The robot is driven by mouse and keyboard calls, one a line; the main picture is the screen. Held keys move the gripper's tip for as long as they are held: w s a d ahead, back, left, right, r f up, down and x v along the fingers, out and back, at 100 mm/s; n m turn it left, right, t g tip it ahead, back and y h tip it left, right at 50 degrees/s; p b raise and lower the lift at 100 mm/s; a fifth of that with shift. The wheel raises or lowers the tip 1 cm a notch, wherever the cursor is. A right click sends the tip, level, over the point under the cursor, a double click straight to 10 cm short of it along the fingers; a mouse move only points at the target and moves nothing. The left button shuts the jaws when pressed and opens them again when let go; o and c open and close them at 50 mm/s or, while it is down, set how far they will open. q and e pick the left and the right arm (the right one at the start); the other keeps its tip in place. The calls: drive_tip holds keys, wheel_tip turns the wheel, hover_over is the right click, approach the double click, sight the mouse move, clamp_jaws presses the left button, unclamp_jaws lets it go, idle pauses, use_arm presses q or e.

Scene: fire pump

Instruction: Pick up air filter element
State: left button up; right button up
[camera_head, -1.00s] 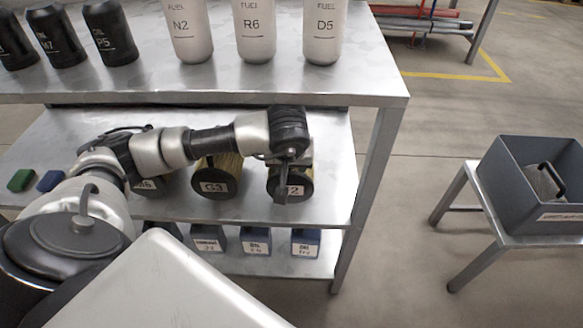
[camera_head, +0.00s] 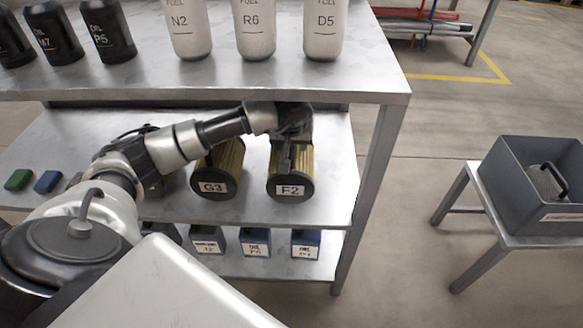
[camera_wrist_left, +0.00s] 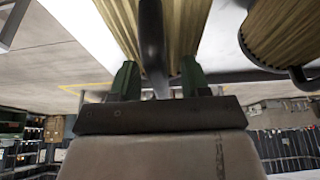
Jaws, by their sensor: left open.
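An air filter element labelled F2 (camera_head: 290,189), a tan pleated cylinder with a dark end cap, lies on the middle shelf. Another labelled G3 (camera_head: 213,186) lies to its left. My left gripper (camera_head: 287,150) is over the F2 filter and partly hides its top. In the left wrist view the two green-tipped fingers of my left gripper (camera_wrist_left: 158,75) stand open on either side of a dark handle (camera_wrist_left: 152,38), in front of the pleats. I cannot tell whether they touch it. A second pleated filter (camera_wrist_left: 285,28) shows at the right there. My right gripper is not in view.
The upper shelf (camera_head: 290,86) overhangs the filters and carries several white and black bottles. Small containers (camera_head: 256,241) stand on the lower shelf. A grey bin (camera_head: 530,185) holding a pale object with a black handle stands on a stand at the right.

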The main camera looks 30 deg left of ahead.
use_arm(q)
clamp_jaws()
drive_tip(key=shift+r, duration=0.1)
idle(0.5)
